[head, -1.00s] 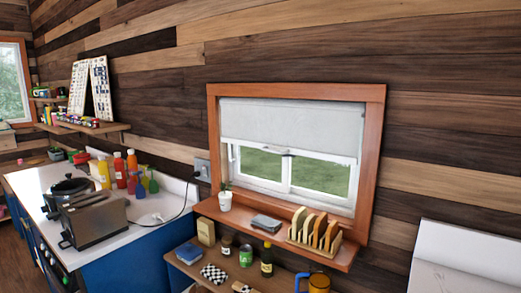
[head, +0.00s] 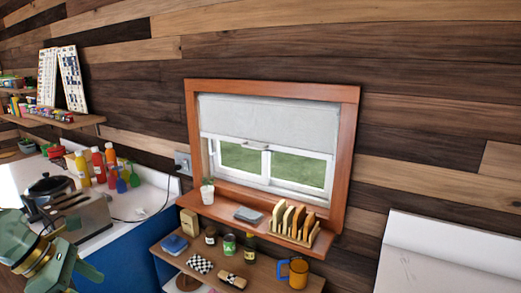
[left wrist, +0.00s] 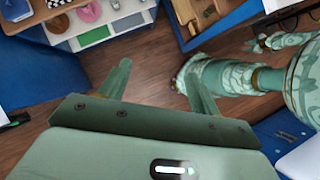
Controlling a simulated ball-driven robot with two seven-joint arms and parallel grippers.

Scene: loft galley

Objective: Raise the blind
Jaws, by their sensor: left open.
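The white blind (head: 254,117) hangs in the upper part of a wooden-framed window (head: 352,150) in the head view. It covers roughly the upper half, and the white sash and green outdoors show below it. A small bar or handle (head: 256,147) shows at the middle of its lower edge. My left arm shows at the lower left of the head view, far from the blind. In the left wrist view my left gripper (left wrist: 158,80) is open, with nothing between its fingers and the wood floor beyond.
Below the window, a sill shelf (head: 228,210) holds a potted plant (head: 207,190), a grey stack (head: 248,214) and a toast rack (head: 292,224). A lower shelf (head: 218,266) holds jars and an orange mug (head: 298,273). A counter with a toaster (head: 80,217) stands left.

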